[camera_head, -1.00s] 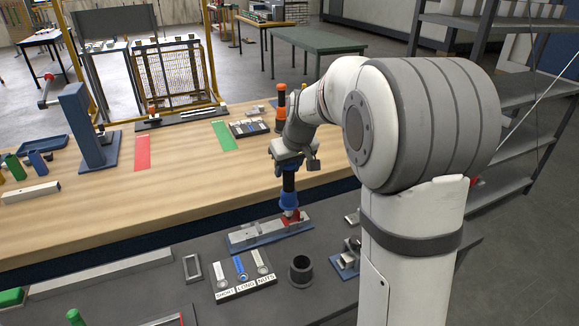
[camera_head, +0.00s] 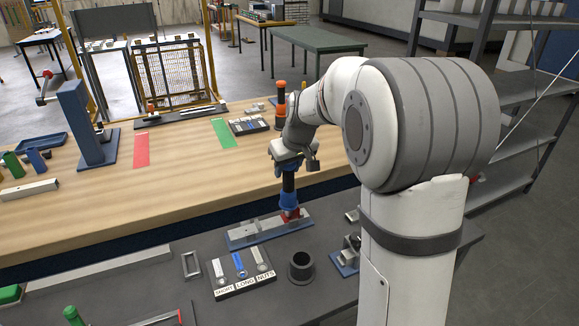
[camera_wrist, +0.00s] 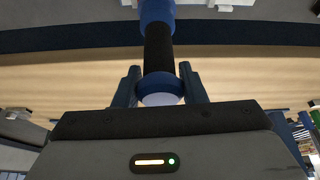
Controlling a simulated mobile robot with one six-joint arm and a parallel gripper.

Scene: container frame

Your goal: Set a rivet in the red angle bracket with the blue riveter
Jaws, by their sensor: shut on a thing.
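My gripper (camera_head: 289,166) is shut on the black handle of the blue riveter (camera_head: 289,199), which it holds upright, blue nose down. In the wrist view the fingers (camera_wrist: 160,85) close around the riveter's black grip (camera_wrist: 159,48), with a blue collar and pale end between them. The red angle bracket (camera_head: 297,214) sits at the right part of a grey fixture with a blue base (camera_head: 240,240). The riveter's nose is at the bracket and partly covers it. I cannot tell whether they touch. No rivet can be made out at the nose.
A rack labelled SHORT, LONG, NUTS (camera_head: 243,281) and a dark round cup (camera_head: 301,268) stand in front of the fixture. A blue-based clamp device (camera_head: 347,258) is close on the right. An orange-topped tool (camera_head: 281,98) stands behind my gripper.

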